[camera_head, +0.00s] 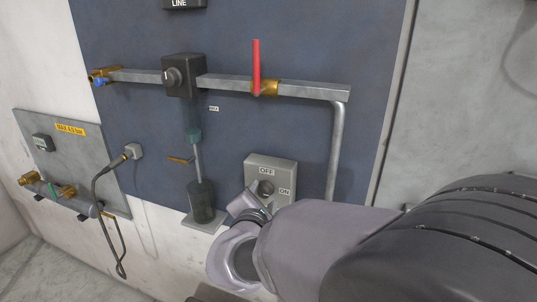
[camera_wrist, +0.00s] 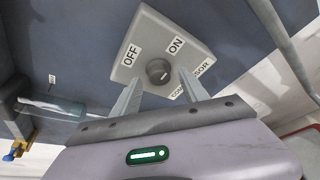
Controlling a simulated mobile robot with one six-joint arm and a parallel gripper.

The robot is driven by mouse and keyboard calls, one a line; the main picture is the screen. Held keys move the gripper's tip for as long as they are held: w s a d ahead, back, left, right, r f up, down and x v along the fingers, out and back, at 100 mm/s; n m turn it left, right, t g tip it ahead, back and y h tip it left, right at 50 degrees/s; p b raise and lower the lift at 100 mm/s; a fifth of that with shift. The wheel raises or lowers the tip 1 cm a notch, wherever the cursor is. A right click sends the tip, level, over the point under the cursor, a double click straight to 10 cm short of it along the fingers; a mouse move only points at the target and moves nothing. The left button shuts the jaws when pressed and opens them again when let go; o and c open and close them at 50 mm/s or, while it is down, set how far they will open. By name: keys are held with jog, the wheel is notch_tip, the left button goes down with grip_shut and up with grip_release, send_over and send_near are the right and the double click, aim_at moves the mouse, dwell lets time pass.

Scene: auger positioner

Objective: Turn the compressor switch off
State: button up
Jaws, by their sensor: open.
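The compressor switch is a grey box (camera_head: 283,170) on the blue panel, with a round dark knob (camera_head: 266,188). OFF is printed above the knob and ON to its right. In the wrist view the switch box (camera_wrist: 193,50) is close ahead, and its knob (camera_wrist: 158,72) appears between my two fingertips. A short light mark shows on the knob, but I cannot tell surely which label it points to. My gripper (camera_wrist: 160,77) is open and empty, its fingers on either side of the knob in the picture; contact cannot be seen. In the head view my gripper (camera_head: 249,203) partly covers the box's lower left.
A vertical metal pipe (camera_head: 336,150) runs close to the right of the switch. A dark cylinder (camera_head: 201,203) stands to its left. Above are a red-handled valve (camera_head: 257,68) and a black box with a round knob (camera_head: 184,75). A hose (camera_head: 94,200) hangs at left.

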jog(key=shift+x, duration=0.8)
grip_shut()
